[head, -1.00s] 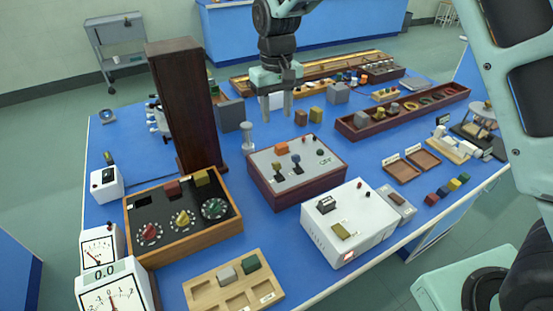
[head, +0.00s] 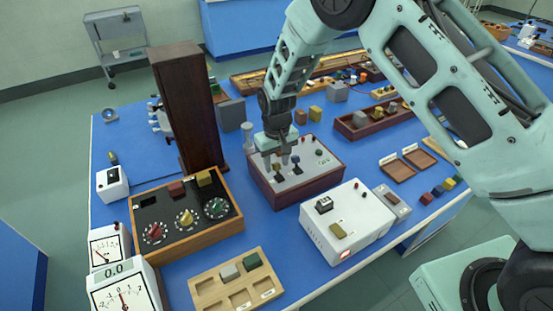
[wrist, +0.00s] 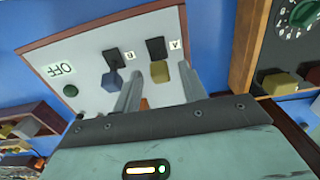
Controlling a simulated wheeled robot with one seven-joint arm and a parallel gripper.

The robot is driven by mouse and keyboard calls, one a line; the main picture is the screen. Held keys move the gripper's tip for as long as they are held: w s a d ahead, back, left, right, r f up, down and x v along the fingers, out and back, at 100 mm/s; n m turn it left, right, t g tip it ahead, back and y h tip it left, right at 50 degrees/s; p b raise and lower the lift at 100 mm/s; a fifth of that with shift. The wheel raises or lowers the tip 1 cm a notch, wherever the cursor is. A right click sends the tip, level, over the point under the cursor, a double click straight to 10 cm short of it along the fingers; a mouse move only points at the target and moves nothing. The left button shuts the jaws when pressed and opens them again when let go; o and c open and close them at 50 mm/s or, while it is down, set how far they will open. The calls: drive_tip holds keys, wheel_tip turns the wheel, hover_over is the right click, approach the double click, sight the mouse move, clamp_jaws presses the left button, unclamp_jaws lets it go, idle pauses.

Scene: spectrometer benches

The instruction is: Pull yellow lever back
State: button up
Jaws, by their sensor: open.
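The yellow lever (wrist: 160,72) stands on the grey top of a dark red control box (head: 318,183), beside a label "A". My gripper (head: 276,164) is low over the left part of this box. In the wrist view my gripper (wrist: 160,80) is open, with one finger on each side of the yellow lever; I cannot tell whether either touches it. The blue lever (wrist: 113,83) stands by label "B", just outside one finger, and also shows in the head view (head: 296,159). In the head view my fingers mostly hide the yellow lever.
A tall dark wooden column (head: 186,105) stands left of the box. The dial box (head: 235,222) and a white instrument (head: 345,250) are close in front. A green button (wrist: 70,90) and an "OFF" label are on the panel.

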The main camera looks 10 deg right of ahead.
sight(279, 176)
drive_tip(key=shift+f, duration=0.1)
clamp_jaws()
drive_tip(key=shift+s+t+b, duration=0.15)
drive_tip(key=shift+t+b, duration=0.15)
drive_tip(key=shift+b, duration=0.2)
drive_tip(key=t+b, duration=0.1)
drive_tip(key=b, duration=0.1)
drive_tip(key=s+t+b, duration=0.1)
drive_tip(key=b, duration=0.2)
drive_tip(key=s+t+y+b, duration=0.1)
drive_tip(key=t+b, duration=0.1)
drive_tip(key=shift+s+d+f, duration=0.25)
drive_tip(key=shift+d+f, duration=0.1)
drive_tip(key=shift+f, duration=0.05)
drive_tip(key=t+b, duration=0.1)
drive_tip(key=b, duration=0.1)
drive_tip(key=s+t+b, duration=0.1)
drive_tip(key=b, duration=0.2)
drive_tip(key=t+y+b, duration=0.1)
drive_tip(key=b, duration=0.1)
drive_tip(key=shift+s+d+f+t, duration=0.15)
drive_tip(key=shift+s+d+t, duration=0.1)
drive_tip(key=shift+s+t, duration=0.1)
drive_tip(key=t+b, duration=0.1)
drive_tip(key=b, duration=0.1)
drive_tip(key=shift+s+b, duration=0.3)
drive_tip(key=shift+b, duration=0.1)
drive_tip(key=shift+y, duration=0.3)
